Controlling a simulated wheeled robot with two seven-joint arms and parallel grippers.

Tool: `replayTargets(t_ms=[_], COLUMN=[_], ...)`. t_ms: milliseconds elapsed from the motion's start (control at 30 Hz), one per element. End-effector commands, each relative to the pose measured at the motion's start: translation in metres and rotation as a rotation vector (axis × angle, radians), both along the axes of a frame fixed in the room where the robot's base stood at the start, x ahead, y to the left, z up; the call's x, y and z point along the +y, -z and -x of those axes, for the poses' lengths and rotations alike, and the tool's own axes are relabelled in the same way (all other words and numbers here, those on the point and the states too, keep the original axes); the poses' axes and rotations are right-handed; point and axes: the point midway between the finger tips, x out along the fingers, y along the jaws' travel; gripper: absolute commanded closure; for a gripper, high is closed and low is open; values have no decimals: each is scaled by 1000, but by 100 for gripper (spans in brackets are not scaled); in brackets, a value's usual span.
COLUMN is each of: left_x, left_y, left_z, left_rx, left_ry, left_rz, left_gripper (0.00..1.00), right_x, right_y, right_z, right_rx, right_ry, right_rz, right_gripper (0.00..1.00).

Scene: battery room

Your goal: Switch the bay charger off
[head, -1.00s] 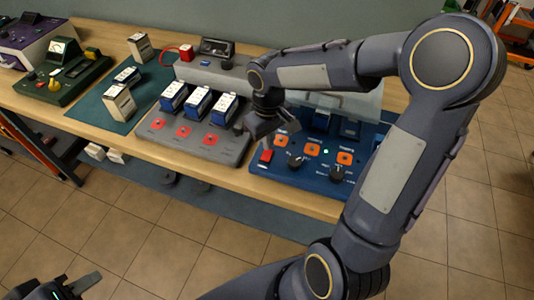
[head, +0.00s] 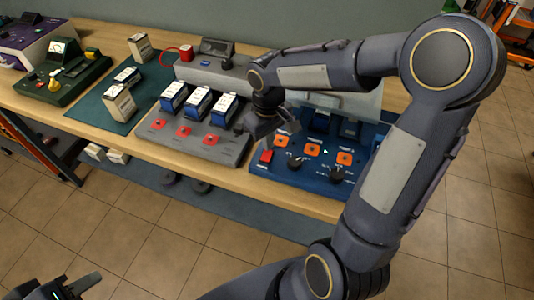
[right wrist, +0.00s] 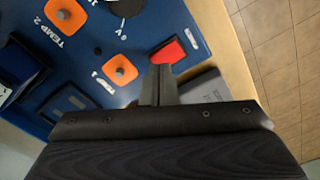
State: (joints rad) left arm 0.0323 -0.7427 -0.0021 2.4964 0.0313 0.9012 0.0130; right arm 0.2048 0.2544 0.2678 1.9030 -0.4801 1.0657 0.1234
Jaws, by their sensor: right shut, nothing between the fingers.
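A grey charger (head: 220,150) holds three blue-and-white battery packs (head: 197,103) in its bays, with several red square buttons in front. To its right is a blue unit (head: 270,170) with orange buttons, black knobs and a red switch (head: 266,156) at its front left corner. The red switch also shows in the right wrist view (right wrist: 167,52). My right gripper (head: 262,132) is shut and empty above the gap between the two units. In the right wrist view its fingertips (right wrist: 160,72) are close to the red switch; contact is unclear. My left gripper (head: 72,288) is low at bottom left, partly cut off.
A green mat (head: 95,122) with loose battery boxes lies left of the grey charger. A green device (head: 65,75) and a purple-and-white device (head: 35,45) stand further left. The wooden bench edge (head: 225,180) runs along the front. Tiled floor in front is clear.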

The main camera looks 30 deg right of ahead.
Motion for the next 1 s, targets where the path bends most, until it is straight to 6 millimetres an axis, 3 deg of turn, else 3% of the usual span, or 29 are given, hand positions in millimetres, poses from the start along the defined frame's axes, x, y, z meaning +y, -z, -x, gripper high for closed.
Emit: replayTargets(t_ms=[1000], left_x=[0], left_y=[7], left_z=[0], left_rx=[0], left_ry=[0], left_rz=[0], left_gripper=[64], right_x=[0], right_y=[9], right_z=[0], right_rx=[0], right_ry=[0], right_rz=[0], right_gripper=[100])
